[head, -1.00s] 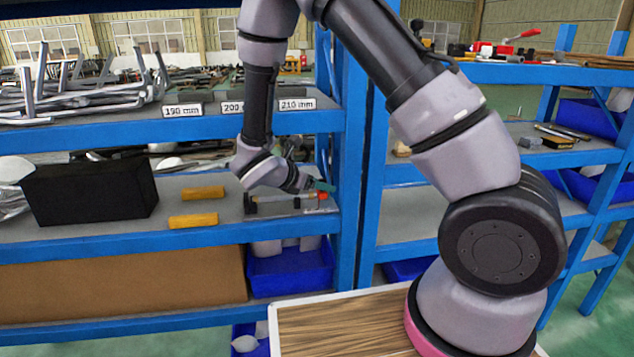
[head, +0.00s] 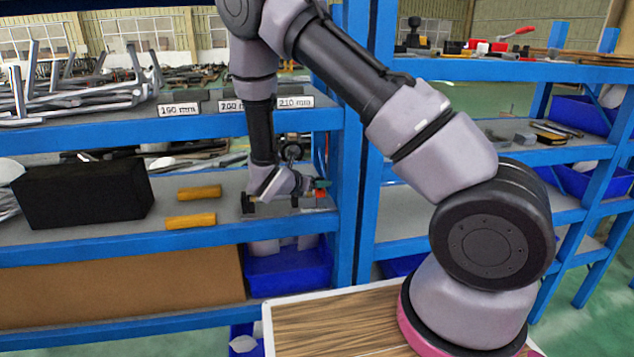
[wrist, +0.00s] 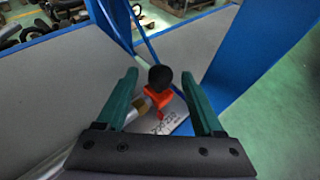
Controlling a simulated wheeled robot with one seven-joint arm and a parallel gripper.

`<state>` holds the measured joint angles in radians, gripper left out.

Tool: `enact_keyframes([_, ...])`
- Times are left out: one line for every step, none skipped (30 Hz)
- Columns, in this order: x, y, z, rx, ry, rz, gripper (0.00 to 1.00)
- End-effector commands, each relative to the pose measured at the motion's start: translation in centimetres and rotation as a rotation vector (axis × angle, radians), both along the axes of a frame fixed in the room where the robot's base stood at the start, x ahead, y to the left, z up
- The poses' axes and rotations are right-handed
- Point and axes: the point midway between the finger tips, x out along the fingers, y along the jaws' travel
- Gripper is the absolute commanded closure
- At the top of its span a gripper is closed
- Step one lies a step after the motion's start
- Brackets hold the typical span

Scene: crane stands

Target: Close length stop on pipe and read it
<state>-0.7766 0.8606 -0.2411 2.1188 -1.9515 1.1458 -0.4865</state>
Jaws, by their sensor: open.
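The length stop (wrist: 158,98), orange-red with a round black knob (wrist: 160,77), stands at the end of the pipe (wrist: 138,107) in the wrist view. Whether its clamp is open or closed I cannot tell. A pale scale plate (wrist: 173,123) beside it carries small digits, apparently 200 and 210, hard to read. My gripper (wrist: 160,76) is open, its green fingers on either side of the knob, with no clear contact. In the head view the red stop (head: 320,193) shows at the right end of the middle shelf, partly hidden by my gripper (head: 320,184).
Labels for 190 mm (head: 180,110), 200 mm (head: 231,106) and 210 mm (head: 295,102) sit on the upper shelf edge. Two yellow blocks (head: 199,192) and a black box (head: 84,191) lie left on the middle shelf. A blue upright (head: 351,150) stands close right of my gripper.

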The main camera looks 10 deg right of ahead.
Motion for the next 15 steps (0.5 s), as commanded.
enact_keyframes([0.20, -0.22, -0.12, 0.000, 0.000, -0.001, 0.31])
enact_keyframes([0.28, -0.28, -0.17, 0.000, 0.000, 0.000, 0.31])
enact_keyframes([0.36, -0.34, -0.22, 0.000, 0.000, 0.000, 0.31])
enact_keyframes([0.39, -0.37, -0.24, 0.000, 0.000, 0.000, 0.31])
enact_keyframes([0.41, -0.39, -0.26, 0.000, 0.000, 0.000, 0.31])
enact_keyframes([0.42, -0.39, -0.26, 0.000, 0.000, 0.000, 0.31])
enact_keyframes([0.42, -0.39, -0.26, 0.001, 0.001, 0.000, 0.31])
enact_keyframes([0.41, -0.39, -0.26, 0.001, 0.001, 0.000, 0.31])
enact_keyframes([0.41, -0.39, -0.26, 0.001, 0.001, 0.000, 0.31])
enact_keyframes([0.40, -0.39, -0.25, 0.001, 0.001, 0.000, 0.31])
enact_keyframes([0.40, -0.39, -0.25, 0.001, 0.001, 0.000, 0.31])
enact_keyframes([0.40, -0.39, -0.25, 0.001, 0.001, 0.000, 0.46])
enact_keyframes([0.39, -0.38, -0.25, 0.001, 0.001, 0.000, 0.58])
enact_keyframes([0.39, -0.38, -0.25, 0.001, 0.001, 0.000, 0.69])
enact_keyframes([0.39, -0.38, -0.25, 0.001, 0.001, 0.000, 0.85])
